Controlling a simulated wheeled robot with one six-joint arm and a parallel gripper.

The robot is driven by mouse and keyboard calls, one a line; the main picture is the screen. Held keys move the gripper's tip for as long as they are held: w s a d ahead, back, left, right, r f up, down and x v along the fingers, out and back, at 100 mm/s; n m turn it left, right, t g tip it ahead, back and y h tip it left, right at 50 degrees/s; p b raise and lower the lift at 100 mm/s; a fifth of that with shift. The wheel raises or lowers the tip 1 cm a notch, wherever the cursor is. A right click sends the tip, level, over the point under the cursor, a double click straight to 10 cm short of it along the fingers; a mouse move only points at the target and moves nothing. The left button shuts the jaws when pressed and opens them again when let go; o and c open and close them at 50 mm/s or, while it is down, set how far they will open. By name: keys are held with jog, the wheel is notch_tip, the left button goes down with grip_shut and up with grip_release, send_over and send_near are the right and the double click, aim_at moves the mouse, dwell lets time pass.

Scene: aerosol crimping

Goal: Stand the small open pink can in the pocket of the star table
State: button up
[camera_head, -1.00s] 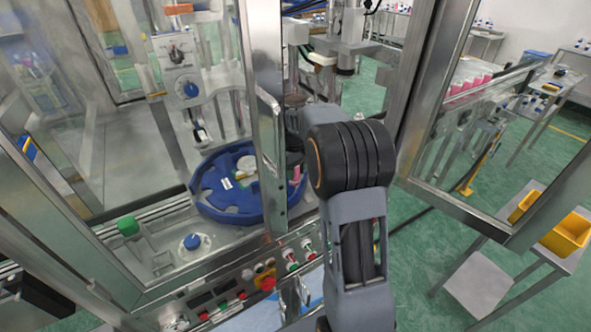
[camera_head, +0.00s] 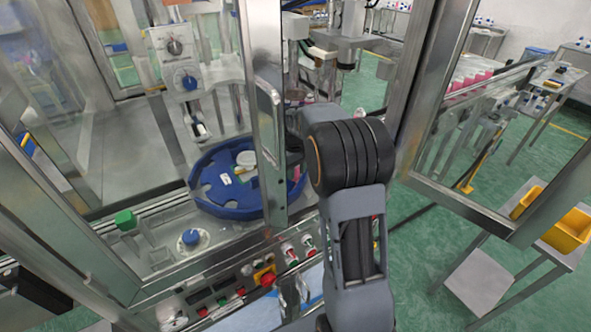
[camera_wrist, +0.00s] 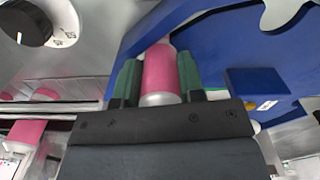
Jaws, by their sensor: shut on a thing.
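The small pink can (camera_wrist: 160,75) is held between the green fingers of my gripper (camera_wrist: 159,68) in the wrist view. It overlaps the edge of the blue star table (camera_wrist: 215,42). I cannot tell whether the can's base is inside a pocket or just above it. In the head view the star table (camera_head: 229,208) is a blue notched disc inside the machine. A small pink patch at its right side (camera_head: 297,173) seems to be the can. The metal door post and my arm hide most of my gripper there.
A metal door post (camera_head: 268,160) stands close left of my arm. The open glazed door (camera_head: 465,150) is on the right. A control panel with buttons (camera_head: 240,290) runs along the front. A blue block (camera_wrist: 256,84) shows near the can in the wrist view.

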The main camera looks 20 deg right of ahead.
jog(key=shift+s+a+f+b, duration=0.1)
jog(key=shift+s+f+b, duration=0.15)
jog(key=shift+f, duration=0.25)
jog(key=shift+s+f+b, duration=0.1)
jog(key=shift+f+b, duration=0.1)
jog(key=shift+f, duration=0.25)
jog(key=o, duration=1)
jog(key=shift+a, duration=0.15)
jog(key=shift+r, duration=0.2)
jog(key=shift+r+p, duration=0.5)
jog(key=shift+p, duration=0.05)
notch_tip(320, 180, up, 8)
jog(key=p, duration=0.5)
jog(key=shift+w+a+r, duration=0.1)
jog(key=shift+a+r, duration=0.05)
jog(key=shift+r, duration=0.1)
